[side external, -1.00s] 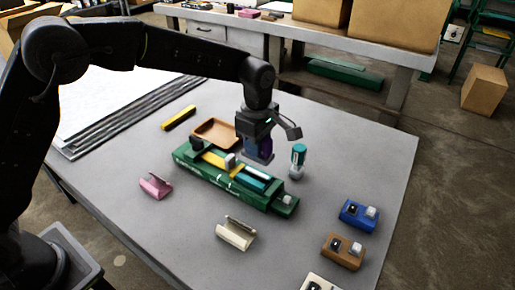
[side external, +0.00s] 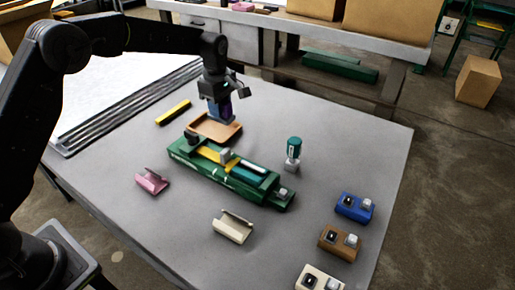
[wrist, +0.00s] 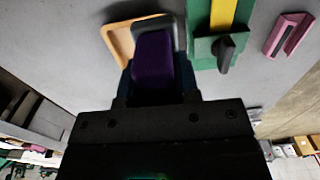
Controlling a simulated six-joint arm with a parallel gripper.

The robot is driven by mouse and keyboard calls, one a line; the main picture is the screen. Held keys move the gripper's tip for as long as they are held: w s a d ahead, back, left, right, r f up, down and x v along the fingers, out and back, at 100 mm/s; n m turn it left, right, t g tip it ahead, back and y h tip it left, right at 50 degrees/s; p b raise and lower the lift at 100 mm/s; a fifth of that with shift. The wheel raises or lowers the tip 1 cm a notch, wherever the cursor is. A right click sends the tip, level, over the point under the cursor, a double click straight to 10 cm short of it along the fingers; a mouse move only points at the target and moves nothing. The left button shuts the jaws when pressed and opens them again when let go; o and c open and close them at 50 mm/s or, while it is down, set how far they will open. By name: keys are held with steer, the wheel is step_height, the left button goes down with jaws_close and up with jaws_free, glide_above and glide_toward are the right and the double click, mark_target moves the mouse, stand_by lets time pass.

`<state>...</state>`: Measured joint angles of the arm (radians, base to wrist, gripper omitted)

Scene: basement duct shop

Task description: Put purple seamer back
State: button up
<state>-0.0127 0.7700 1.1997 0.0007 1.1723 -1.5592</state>
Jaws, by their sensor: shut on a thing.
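The purple seamer (wrist: 153,67) is held between my gripper's fingers; in the side view it (side external: 222,111) hangs upright below my gripper (side external: 219,104). My gripper is shut on it. In the side view the seamer is over the brown wooden tray (side external: 205,130); the tray also shows in the wrist view (wrist: 117,41), partly hidden behind the seamer. I cannot tell whether the seamer touches the tray's floor.
The green fixture (side external: 185,155) with a yellow bar stands just in front of the tray. A teal-topped tool (side external: 294,149) stands to the right. Pink (side external: 152,181) and cream (side external: 233,228) channel pieces lie nearer. Blue (side external: 356,208) and brown (side external: 340,242) switch blocks are at right.

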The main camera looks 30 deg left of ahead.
steer(key=w+d+f, duration=0.1)
steer(key=d+f, duration=0.1)
steer(key=d, duration=0.1)
steer(key=w+d+f, duration=0.1)
steer(key=d+f, duration=0.1)
steer(key=d, duration=0.1)
steer(key=w+d+f, duration=0.1)
steer(key=d+f, duration=0.1)
steer(key=d, duration=0.2)
steer(key=shift+d+f, duration=0.1)
steer(key=shift+f, duration=2.05)
steer(key=shift+f, duration=0.15)
steer(key=o, duration=0.9)
